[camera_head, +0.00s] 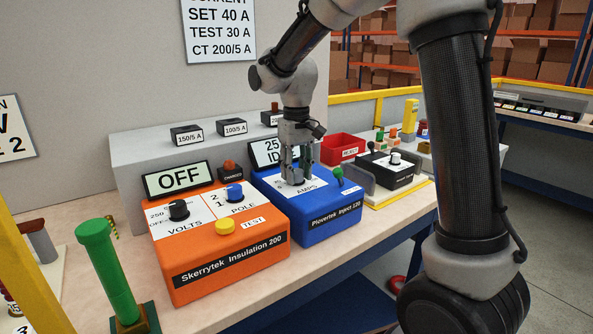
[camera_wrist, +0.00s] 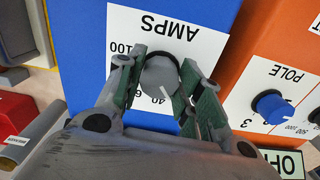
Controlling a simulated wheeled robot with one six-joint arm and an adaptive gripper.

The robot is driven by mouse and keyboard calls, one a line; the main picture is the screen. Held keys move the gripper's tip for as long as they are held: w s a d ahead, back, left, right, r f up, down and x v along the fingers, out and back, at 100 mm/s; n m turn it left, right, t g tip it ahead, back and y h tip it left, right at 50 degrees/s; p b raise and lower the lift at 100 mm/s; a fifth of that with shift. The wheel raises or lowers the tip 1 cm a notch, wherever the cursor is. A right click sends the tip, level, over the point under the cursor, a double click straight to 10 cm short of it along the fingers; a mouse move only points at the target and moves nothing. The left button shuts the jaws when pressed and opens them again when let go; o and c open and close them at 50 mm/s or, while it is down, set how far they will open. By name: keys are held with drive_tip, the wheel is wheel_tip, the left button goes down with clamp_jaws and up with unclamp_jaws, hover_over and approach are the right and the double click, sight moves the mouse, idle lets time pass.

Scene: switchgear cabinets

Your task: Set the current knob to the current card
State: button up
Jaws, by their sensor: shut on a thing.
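The current card (camera_head: 222,30) hangs on the wall and reads SET 40 A, TEST 30 A, CT 200/5 A. The blue Plovertek Inject 120 box (camera_head: 325,223) stands on the bench. Its grey AMPS knob (camera_wrist: 159,76) sits on a white scale, with 100 and 40 readable upside down in the wrist view. The knob's white pointer line lies close to the 40 mark. My gripper (camera_head: 297,178) points down over the box, its green-padded fingers shut on either side of the knob. The box's display (camera_head: 268,151) starts with 25; the rest is hidden by my gripper.
The orange Skerrytek box (camera_head: 232,262) stands close on the left, with VOLTS and POLE knobs and a display (camera_head: 178,179) reading OFF. A green post (camera_head: 107,270) stands front left. A red bin (camera_head: 342,148) lies behind.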

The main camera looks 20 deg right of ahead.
sight(296, 171)
drive_tip(key=shift+m, duration=1)
drive_tip(key=o, duration=1)
drive_tip(key=shift+o, duration=0.2)
drive_tip(key=shift+r, duration=0.1)
wheel_tip(296, 171, up, 12)
